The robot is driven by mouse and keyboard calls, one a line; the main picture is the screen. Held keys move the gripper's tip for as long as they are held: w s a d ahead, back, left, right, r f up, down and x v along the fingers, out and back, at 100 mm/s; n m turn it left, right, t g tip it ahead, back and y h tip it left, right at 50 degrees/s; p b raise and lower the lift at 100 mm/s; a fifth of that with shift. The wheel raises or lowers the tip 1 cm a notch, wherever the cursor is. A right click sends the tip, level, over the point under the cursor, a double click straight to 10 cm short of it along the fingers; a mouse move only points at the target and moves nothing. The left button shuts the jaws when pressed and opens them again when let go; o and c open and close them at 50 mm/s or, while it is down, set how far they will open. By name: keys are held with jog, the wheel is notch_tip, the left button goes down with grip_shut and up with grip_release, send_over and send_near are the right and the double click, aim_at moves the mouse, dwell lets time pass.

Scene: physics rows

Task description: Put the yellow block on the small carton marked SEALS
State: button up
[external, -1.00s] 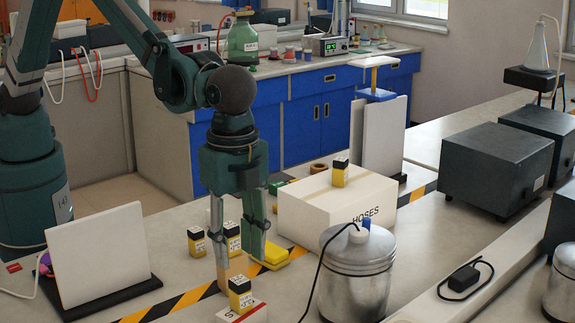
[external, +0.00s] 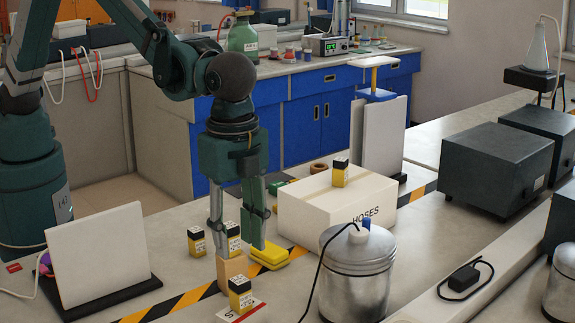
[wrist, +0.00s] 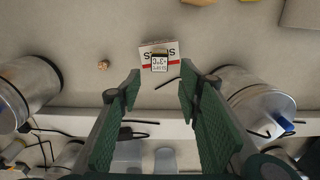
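The small carton marked SEALS (external: 257,314) is at the lower middle of the external view, cut by the frame edge. It also shows in the wrist view (wrist: 147,54). A yellow box with a black top (external: 240,299) stands on it, seen from above in the wrist view (wrist: 159,62). A flat yellow block (external: 269,256) lies on the bench near the striped tape, beyond my gripper. My gripper (external: 238,248) is open with nothing between its fingers; the fingertips show apart in the wrist view (wrist: 160,76). A tan wooden block (external: 231,271) stands behind the carton, below my gripper.
A metal canister (external: 356,283) with a cable stands at right. A white upright panel (external: 98,254) is at left.

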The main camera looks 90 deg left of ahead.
jog(key=s+a+r+n+t, duration=0.1)
jog(key=s+a+r, duration=0.2)
jog(key=a+r, duration=0.55)
jog(key=s+a+r+n+t+h, duration=0.15)
jog(key=s+a+r, duration=0.3)
jog(key=a, duration=0.65)
jog(key=s+a+r+n+t+y, duration=0.1)
jog(key=s+a+r+n, duration=0.1)
jog(key=a+r, duration=0.65)
jog(key=s+a+f+n+t, duration=0.3)
jog(key=s+a+n, duration=0.1)
jog(key=s+a, duration=2)
jog(key=shift+s+f+t, duration=0.2)
jog(key=shift+s+t, duration=0.15)
jog(key=shift+s, duration=0.25)
